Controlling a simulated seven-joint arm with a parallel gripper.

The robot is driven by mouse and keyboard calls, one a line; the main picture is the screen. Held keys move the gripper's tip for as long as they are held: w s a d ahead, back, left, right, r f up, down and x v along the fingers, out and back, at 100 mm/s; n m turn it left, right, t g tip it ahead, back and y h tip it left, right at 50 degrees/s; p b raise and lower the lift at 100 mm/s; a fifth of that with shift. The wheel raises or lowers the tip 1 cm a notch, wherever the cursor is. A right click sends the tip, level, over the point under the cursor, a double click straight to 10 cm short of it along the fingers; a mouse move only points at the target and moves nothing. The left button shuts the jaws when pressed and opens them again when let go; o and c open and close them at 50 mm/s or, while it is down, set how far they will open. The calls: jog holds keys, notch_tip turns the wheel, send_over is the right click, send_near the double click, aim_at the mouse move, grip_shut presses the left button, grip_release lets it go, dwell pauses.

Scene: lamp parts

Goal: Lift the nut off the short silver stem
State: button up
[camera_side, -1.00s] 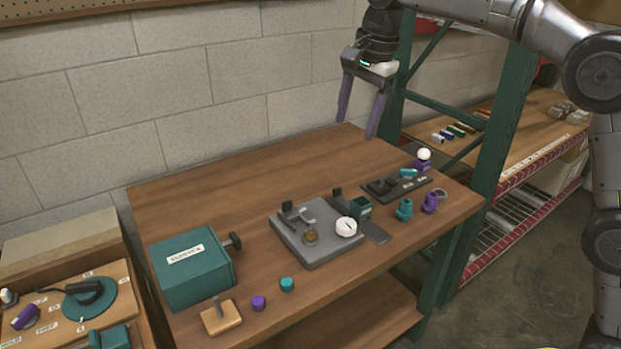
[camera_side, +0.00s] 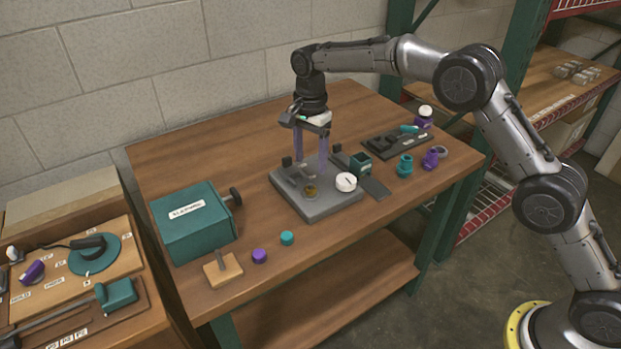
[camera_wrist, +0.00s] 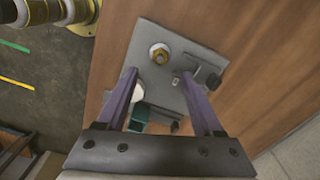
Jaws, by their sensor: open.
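The brass-coloured nut (camera_side: 310,191) sits on the grey plate (camera_side: 322,211) in the side view. In the wrist view the nut (camera_wrist: 159,55) appears as a gold ring around a pale silvery centre, which looks like the short stem. How far the stem reaches below the nut is hidden. My gripper (camera_side: 311,166) is open and empty, its purple fingers pointing down over the plate's rear part. In the wrist view the nut lies just beyond my gripper's fingertips (camera_wrist: 159,76), roughly centred between them. I see no contact with it.
A white round knob (camera_side: 345,182) and a teal square holder (camera_side: 360,164) stand right of the nut. A dark clamp-like piece (camera_wrist: 206,76) is near one finger in the wrist view.

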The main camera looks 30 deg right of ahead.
aim_at(310, 185)
notch_tip(310, 185, down, 8)
jog(key=shift+r, duration=0.2)
grip_shut()
jog(key=c, duration=0.7)
grip_release()
grip_shut()
jog(key=shift+r, duration=0.95)
jog(key=shift+r, duration=1.4)
